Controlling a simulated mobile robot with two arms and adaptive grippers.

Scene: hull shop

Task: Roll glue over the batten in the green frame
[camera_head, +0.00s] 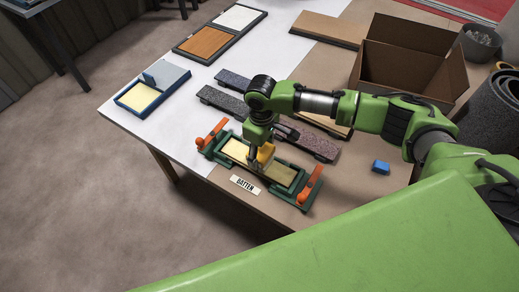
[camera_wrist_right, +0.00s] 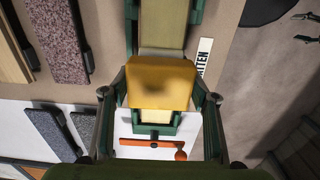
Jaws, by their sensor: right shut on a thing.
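The green frame (camera_head: 302,201) lies near the table's front edge, with an orange lever at each end. The pale batten (camera_head: 281,174) lies lengthwise in it; it also shows in the wrist view (camera_wrist_right: 162,30). My right gripper (camera_head: 262,156) is over the frame's middle, shut on a yellow block-like tool (camera_head: 266,153). In the wrist view the tool (camera_wrist_right: 160,82) sits between the fingers and hides part of the batten. Its underside and any contact with the batten are hidden. My left gripper is not in view.
A blue tray (camera_head: 157,101) with a pale yellow area stands at the left. Speckled dark slabs (camera_head: 219,102) lie behind the frame. A cardboard box (camera_head: 400,65) stands at the back right. A small blue block (camera_head: 381,167) lies right of the frame. A BATTEN label (camera_head: 244,185) lies in front.

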